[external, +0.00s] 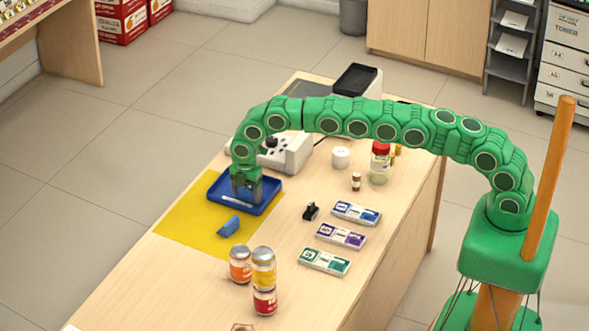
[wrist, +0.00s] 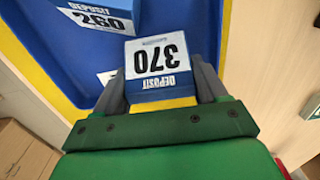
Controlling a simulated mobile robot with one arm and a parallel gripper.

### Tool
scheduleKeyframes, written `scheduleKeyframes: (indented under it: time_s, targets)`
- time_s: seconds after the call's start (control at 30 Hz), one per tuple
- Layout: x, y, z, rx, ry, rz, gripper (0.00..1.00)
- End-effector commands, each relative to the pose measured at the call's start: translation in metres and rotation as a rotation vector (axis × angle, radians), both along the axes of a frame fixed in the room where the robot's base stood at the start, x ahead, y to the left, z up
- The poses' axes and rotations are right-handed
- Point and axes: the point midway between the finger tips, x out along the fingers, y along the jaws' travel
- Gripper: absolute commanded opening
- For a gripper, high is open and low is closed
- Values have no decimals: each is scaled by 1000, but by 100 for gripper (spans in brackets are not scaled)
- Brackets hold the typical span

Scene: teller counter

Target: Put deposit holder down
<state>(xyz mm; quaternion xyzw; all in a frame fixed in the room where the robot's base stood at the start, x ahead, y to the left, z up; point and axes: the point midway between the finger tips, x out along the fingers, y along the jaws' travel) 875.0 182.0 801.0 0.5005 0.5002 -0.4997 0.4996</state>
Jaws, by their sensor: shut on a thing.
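My gripper (external: 246,194) points down over the blue tray (external: 218,205) in the external view. In the wrist view, my gripper (wrist: 160,88) is shut on a blue deposit holder (wrist: 159,61) with a white label reading 370. The held holder is mostly hidden by my gripper in the external view. I cannot tell whether it touches the tray floor. A white label reading DEPOSIT 260 (wrist: 97,20) shows inside the blue tray (wrist: 60,45) in the wrist view. A blue wedge-shaped piece (external: 229,226) lies on the yellow mat (external: 190,225), in front of the tray.
Several cans (external: 264,270) stand in front of the mat. A black clip-like item (external: 311,211) and labelled flat packs (external: 340,235) lie right of the tray. A grey machine (external: 285,155), a white cup (external: 341,157) and a red-lidded jar (external: 380,163) stand behind. The mat's left part is clear.

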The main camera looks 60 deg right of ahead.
Motion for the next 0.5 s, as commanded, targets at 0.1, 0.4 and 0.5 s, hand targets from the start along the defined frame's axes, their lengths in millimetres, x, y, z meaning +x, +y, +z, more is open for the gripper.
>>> scheduleKeyframes:
  time_s: [0.1, 0.4, 0.5]
  targets:
    - [0, 0, -2, 0, -1, 0, 41]
    - [0, 0, -5, 0, 0, 0, 41]
    - [0, 0, -7, 0, 0, 0, 41]
